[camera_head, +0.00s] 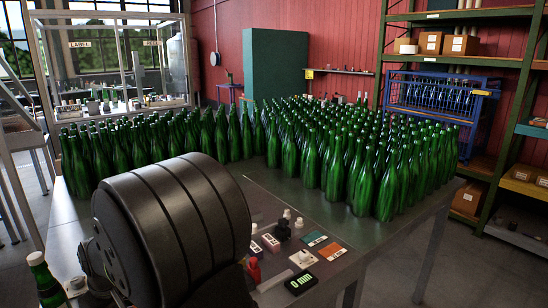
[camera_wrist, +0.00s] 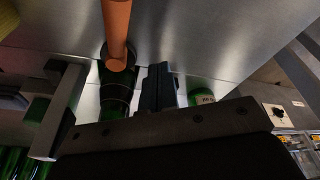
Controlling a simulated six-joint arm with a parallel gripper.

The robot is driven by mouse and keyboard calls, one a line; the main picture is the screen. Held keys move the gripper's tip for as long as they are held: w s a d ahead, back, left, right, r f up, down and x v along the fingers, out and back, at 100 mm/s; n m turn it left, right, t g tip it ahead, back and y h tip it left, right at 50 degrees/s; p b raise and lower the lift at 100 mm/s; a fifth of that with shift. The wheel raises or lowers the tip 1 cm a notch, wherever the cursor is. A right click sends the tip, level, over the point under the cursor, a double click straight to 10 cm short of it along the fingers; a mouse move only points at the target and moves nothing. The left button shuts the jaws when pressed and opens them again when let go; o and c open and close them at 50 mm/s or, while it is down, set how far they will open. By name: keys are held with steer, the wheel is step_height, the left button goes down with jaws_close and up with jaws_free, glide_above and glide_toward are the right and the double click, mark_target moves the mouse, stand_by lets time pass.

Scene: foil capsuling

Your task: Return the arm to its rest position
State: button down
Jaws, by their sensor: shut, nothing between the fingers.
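In the wrist view my gripper (camera_wrist: 158,88) shows as dark fingers pressed together, shut with nothing between them. A green bottle (camera_wrist: 114,98) is left of the fingers, partly hidden by an orange rod-like part (camera_wrist: 116,30). A green piece with a pale label (camera_wrist: 202,97) is to the right of the fingers. My gripper does not show in the head view. Whether the arm is at its rest position cannot be told.
In the head view, many green bottles (camera_head: 310,150) crowd the metal table (camera_head: 285,200). A small display (camera_head: 301,282) and small parts lie on the front of the table.

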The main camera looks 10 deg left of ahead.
steer(key=m, duration=0.1)
steer(key=a+m, duration=0.2)
steer(key=shift+s+a+f+t, duration=0.1)
steer(key=shift+s+f+t, duration=0.15)
steer(key=shift+t, duration=0.05)
steer(key=shift+w+a+m+t, duration=0.25)
steer(key=shift+w+m, duration=0.1)
steer(key=shift+m, duration=0.35)
steer(key=shift+w+a+m+t, duration=0.2)
steer(key=shift+w+m, duration=0.1)
steer(key=shift+m, duration=0.4)
